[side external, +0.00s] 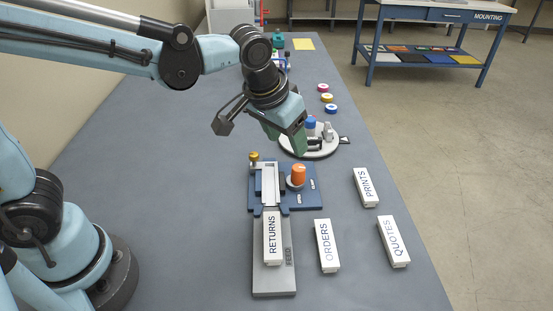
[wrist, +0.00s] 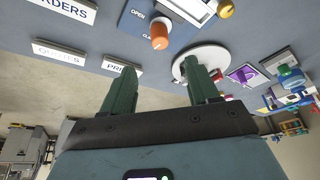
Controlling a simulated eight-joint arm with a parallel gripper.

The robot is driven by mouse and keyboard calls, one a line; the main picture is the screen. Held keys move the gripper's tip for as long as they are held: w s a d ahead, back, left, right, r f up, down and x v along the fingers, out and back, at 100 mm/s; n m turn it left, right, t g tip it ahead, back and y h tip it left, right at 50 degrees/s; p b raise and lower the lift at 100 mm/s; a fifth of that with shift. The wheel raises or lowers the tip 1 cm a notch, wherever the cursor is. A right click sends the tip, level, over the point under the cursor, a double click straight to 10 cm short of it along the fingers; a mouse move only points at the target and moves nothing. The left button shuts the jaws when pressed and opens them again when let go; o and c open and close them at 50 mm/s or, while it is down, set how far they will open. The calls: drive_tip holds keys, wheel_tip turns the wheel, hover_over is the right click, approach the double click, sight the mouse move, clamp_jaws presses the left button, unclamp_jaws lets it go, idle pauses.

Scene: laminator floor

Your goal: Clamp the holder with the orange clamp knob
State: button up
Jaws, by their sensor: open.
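The orange clamp knob (side external: 298,175) stands on the right side of a blue fixture (side external: 309,197). It also shows in the wrist view (wrist: 160,37), beside a printed "OPEN" label. The holder lies in or at the fixture: a pale channel (side external: 269,186) sits in its middle, and a white block marked RETURNS (side external: 273,240) lies on the grey feed plate (side external: 274,284) in front. I cannot tell which piece is the holder. My gripper (side external: 290,142) is open and empty, above and behind the knob, over the round white plate. Its green fingers (wrist: 161,90) are apart.
White blocks marked ORDERS (side external: 326,247), QUOTES (side external: 394,243) and PRINTS (side external: 366,188) lie to the right. A brass knob (side external: 254,158) is on the fixture's back left. The round white plate (side external: 327,149) carries small parts. The left of the table (side external: 170,190) is clear.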

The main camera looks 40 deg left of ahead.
sight(298, 167)
drive_tip(key=w+f, duration=0.1)
drive_tip(key=f, duration=0.2)
drive_tip(key=w+f+m, duration=0.1)
drive_tip(key=w+f, duration=0.1)
drive_tip(key=f, duration=0.2)
drive_tip(key=w+f+m+h, duration=0.1)
drive_tip(key=f, duration=0.3)
drive_tip(key=shift+w+d, duration=0.1)
drive_tip(key=shift+w, duration=0.2)
